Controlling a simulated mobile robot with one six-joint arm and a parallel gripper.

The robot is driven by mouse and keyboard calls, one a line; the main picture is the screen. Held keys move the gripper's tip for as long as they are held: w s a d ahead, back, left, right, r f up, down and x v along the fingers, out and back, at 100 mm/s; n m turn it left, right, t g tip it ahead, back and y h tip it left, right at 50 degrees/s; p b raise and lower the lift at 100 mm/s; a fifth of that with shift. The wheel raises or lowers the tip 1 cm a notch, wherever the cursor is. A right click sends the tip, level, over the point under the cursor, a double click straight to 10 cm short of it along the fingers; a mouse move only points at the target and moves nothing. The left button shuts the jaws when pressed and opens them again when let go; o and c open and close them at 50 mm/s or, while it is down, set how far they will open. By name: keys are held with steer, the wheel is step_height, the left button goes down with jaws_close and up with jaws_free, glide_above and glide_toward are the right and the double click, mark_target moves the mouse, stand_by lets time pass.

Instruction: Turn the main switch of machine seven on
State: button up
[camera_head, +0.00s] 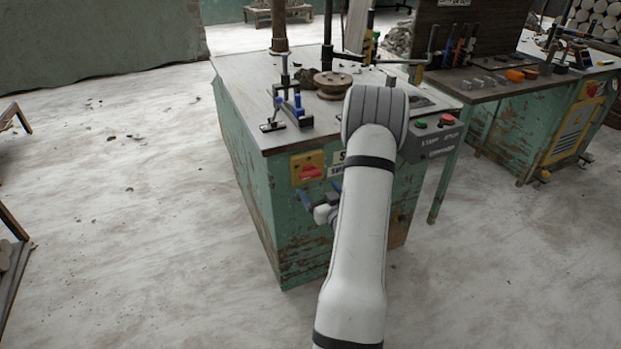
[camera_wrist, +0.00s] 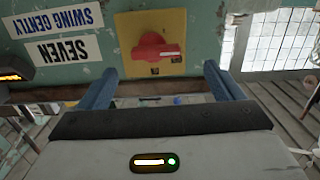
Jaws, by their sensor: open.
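The main switch is a red rotary knob (camera_wrist: 152,46) on a yellow plate (camera_wrist: 178,22), fixed to the green machine front. Its grip lies roughly level, with a pale mark toward the right in the wrist view. In the head view the knob (camera_head: 311,172) is near the cabinet's upper left corner. Upside-down labels in the wrist view read SEVEN (camera_wrist: 62,50) and SWING GENTLY. My gripper (camera_wrist: 157,72) is open and empty, its blue fingers to either side of the knob's line and apart from it. In the head view my gripper (camera_head: 321,193) is just below the plate.
A grey button box (camera_head: 432,138) with green and red buttons sits at the machine's right corner. Tools and a round wooden piece (camera_head: 333,82) stand on its top (camera_head: 240,88). Another green machine (camera_head: 535,125) stands right. The floor at left is open.

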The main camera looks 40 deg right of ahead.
mark_target(311, 177)
steer(key=shift+t, duration=0.3)
steer(key=x, duration=0.7)
steer(key=shift+d, duration=0.35)
steer(key=c, duration=0.9)
steer(key=shift+a, duration=0.15)
steer(key=shift+c, duration=0.4)
